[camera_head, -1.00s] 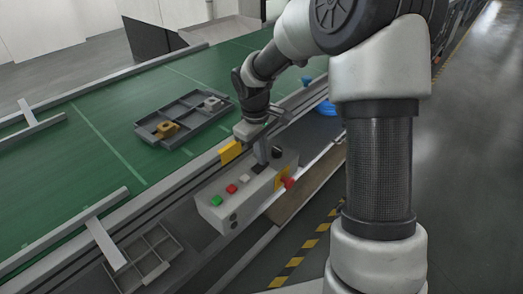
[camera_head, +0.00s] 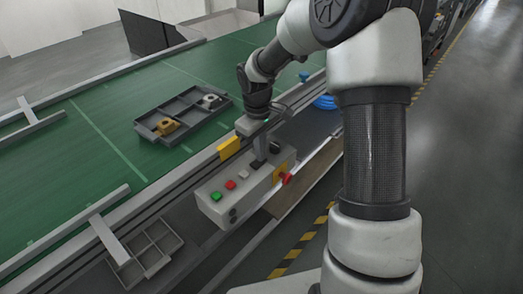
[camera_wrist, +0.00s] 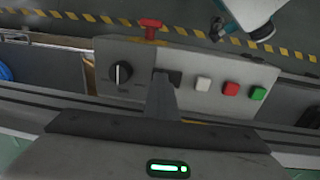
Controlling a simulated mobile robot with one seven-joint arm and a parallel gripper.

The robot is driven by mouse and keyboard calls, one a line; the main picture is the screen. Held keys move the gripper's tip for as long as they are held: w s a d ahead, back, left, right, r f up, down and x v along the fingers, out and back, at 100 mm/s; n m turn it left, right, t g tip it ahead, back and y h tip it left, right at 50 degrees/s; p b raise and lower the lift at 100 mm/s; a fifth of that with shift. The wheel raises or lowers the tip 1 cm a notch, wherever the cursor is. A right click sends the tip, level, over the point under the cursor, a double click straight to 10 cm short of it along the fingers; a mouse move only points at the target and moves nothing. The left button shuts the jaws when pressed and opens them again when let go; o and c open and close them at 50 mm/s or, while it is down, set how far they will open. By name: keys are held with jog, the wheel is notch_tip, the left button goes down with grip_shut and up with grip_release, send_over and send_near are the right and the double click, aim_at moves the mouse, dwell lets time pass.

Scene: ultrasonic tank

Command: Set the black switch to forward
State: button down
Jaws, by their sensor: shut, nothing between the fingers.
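The black switch (camera_wrist: 122,73) is a round rotary knob with a pale pointer line on the face of the grey control box (camera_wrist: 98,55). In the wrist view the line runs almost straight up and down. My gripper (camera_wrist: 165,78) is shut and empty, its fingertips over the box between the knob and the white button, apart from the knob. A dark patch beside the fingertips cannot be made out. In the head view the gripper (camera_head: 258,162) points down at the control box (camera_head: 245,191), and the knob (camera_head: 275,149) is partly behind it.
White (camera_wrist: 203,83), red (camera_wrist: 231,89) and green (camera_wrist: 258,93) buttons sit on the box. A red mushroom button (camera_wrist: 151,27) sticks out from its side. The green conveyor (camera_head: 90,150) carries a grey tray (camera_head: 187,129) with parts. A yellow block (camera_head: 229,148) is close to the gripper.

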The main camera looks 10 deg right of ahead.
aim_at(256, 163)
jog(key=shift+s+a+f, duration=0.3)
jog(key=shift+s+a, duration=0.3)
jog(key=shift+a, duration=0.05)
notch_tip(256, 163, up, 14)
jog(key=p, duration=0.4)
jog(key=shift+a+r, duration=0.2)
jog(key=shift+r, duration=0.05)
jog(key=shift+f, duration=0.1)
jog(key=shift+w+r+h+b, duration=0.1)
jog(key=shift+r+h+b, duration=0.15)
jog(key=shift+b, duration=0.75)
jog(key=shift+f, duration=0.15)
